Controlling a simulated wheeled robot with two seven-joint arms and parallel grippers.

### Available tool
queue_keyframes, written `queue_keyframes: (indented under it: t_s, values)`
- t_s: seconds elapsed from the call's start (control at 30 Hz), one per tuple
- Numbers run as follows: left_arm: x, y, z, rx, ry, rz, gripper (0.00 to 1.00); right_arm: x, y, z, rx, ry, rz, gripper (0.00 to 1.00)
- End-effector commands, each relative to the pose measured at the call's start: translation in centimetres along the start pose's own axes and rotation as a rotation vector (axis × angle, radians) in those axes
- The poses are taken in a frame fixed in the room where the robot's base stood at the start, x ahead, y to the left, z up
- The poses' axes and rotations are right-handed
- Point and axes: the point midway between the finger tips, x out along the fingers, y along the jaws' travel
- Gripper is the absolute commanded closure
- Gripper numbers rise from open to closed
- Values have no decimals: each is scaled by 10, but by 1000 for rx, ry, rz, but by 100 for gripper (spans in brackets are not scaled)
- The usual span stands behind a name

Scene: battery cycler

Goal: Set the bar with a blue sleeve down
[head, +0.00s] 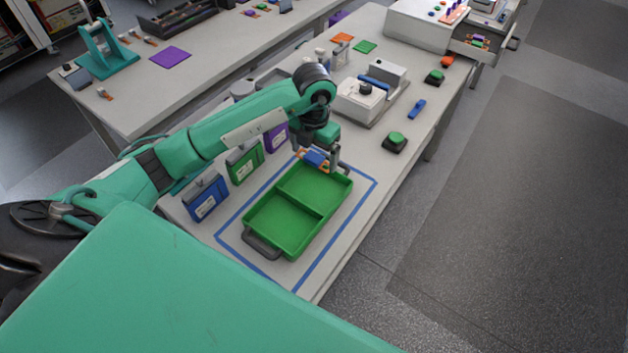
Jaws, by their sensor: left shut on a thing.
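My left gripper (318,152) reaches in from the left and points down over the far end of a green two-compartment tray (268,207). It is shut on a small bar with a blue sleeve (314,158) and orange showing at its ends. The fingers partly hide the bar. The bar is at or just above the tray's far rim; I cannot tell whether it touches the tray. The tray lies inside a blue taped outline (356,207) on the table, and both compartments look empty. My right gripper is not in view.
Blue (205,197), green (244,162) and purple (276,138) boxes stand left of the tray. A white device (359,103) stands beyond it. A green-topped button (396,141) and a loose blue piece (417,109) lie to the right. Bare table surrounds the tray.

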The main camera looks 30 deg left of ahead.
Motion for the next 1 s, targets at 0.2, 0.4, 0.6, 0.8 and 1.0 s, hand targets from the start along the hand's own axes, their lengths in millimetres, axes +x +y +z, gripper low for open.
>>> queue_keyframes:
  t_s: [0.2, 0.4, 0.6, 0.8, 1.0]
  values:
    - [53, -1, -1, 0, 5, -1, 34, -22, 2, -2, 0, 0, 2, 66]
    - [81, -1, 0, 1, 1, -1, 34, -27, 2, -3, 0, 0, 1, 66]
    - [103, -1, -1, 2, 4, -1, 34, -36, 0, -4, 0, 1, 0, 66]
    - [126, -1, 0, 3, 1, 0, 34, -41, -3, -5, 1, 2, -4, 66]
    - [128, 0, 0, 3, -1, 0, 34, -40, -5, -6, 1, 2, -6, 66]
